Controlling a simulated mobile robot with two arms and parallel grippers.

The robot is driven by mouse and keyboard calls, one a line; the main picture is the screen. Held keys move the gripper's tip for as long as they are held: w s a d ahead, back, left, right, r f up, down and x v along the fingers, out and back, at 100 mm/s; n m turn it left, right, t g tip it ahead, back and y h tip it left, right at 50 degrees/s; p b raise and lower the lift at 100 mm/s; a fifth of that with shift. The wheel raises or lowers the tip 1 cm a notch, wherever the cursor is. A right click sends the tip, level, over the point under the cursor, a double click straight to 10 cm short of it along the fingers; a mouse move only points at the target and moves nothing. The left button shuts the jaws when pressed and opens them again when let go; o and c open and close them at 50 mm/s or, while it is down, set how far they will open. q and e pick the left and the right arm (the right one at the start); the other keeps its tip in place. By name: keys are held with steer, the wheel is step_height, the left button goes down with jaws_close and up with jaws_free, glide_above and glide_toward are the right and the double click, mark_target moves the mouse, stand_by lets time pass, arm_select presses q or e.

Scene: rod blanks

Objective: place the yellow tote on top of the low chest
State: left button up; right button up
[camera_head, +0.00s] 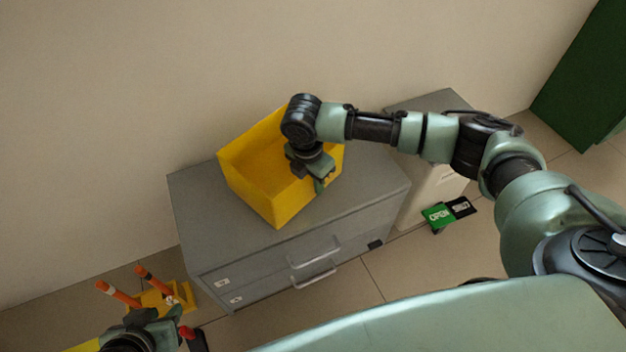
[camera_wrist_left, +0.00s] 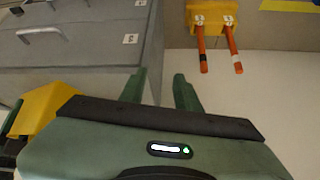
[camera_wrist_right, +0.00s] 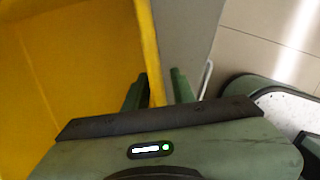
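The yellow tote (camera_head: 265,175) is over the top of the grey low chest (camera_head: 225,235), turned at an angle to its edges. It looks upright and appears to rest on the top. The tote fills the left of the right wrist view (camera_wrist_right: 60,90). My right gripper (camera_head: 322,182) is at the tote's right wall. In the right wrist view its fingers (camera_wrist_right: 157,92) stand apart with the wall between them; a gap shows beside the wall.
A yellow stand with orange rods (camera_wrist_left: 210,14) is on the floor left of the chest. A pale cabinet (camera_head: 432,185) stands right of the chest, with a green OPEN sign (camera_head: 437,216) on the floor before it. A dark green cabinet (camera_head: 580,85) is at far right. The wall is behind.

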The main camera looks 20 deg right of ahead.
stand_by(0.3)
